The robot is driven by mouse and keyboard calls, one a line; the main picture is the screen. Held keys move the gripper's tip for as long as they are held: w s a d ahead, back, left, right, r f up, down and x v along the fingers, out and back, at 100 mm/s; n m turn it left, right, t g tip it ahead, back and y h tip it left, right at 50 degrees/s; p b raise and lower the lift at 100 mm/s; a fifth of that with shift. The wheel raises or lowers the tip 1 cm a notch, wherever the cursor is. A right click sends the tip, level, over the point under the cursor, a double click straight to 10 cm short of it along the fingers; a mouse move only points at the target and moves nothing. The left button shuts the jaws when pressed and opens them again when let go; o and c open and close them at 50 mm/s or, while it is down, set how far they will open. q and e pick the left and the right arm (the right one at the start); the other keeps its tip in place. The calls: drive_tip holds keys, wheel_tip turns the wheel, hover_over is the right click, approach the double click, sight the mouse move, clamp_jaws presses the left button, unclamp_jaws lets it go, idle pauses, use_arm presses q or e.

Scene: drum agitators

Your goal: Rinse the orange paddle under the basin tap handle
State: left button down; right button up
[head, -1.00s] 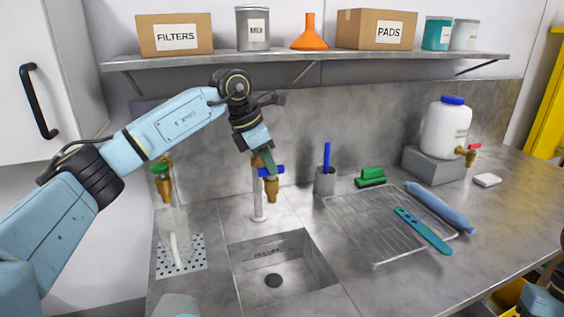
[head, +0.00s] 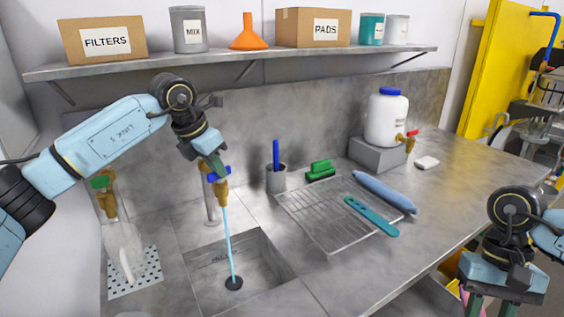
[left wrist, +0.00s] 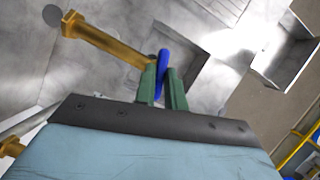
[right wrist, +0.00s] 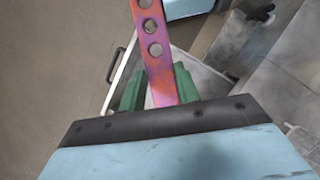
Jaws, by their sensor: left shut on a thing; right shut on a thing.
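My left gripper (head: 215,162) is shut on the blue tap handle (head: 218,174) over the basin. The left wrist view also shows the blue handle (left wrist: 162,72) between the green fingers (left wrist: 162,88). The brass tap (head: 222,193) runs a thin blue stream of water (head: 229,245) into the sunken basin (head: 262,258). My right gripper (right wrist: 150,92) is shut on a flat strip with round holes, reddish-orange with purple tints, which looks like the paddle (right wrist: 158,72). In the head view the right gripper is low at the right edge, away from the stream; the paddle's lower part is cut off.
A wire rack (head: 320,222) right of the basin holds a teal paddle (head: 371,215) and a blue roll-shaped thing (head: 385,191). A white jug (head: 388,120) stands on a grey block. A second brass tap (head: 108,200) is at the left. The front right counter is clear.

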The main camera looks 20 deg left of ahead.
use_arm(q)
drive_tip(key=c, duration=1.5)
unclamp_jaws()
drive_tip(key=shift+o, duration=0.2)
drive_tip(key=shift+r, duration=0.15)
drive_tip(key=v, duration=1.2)
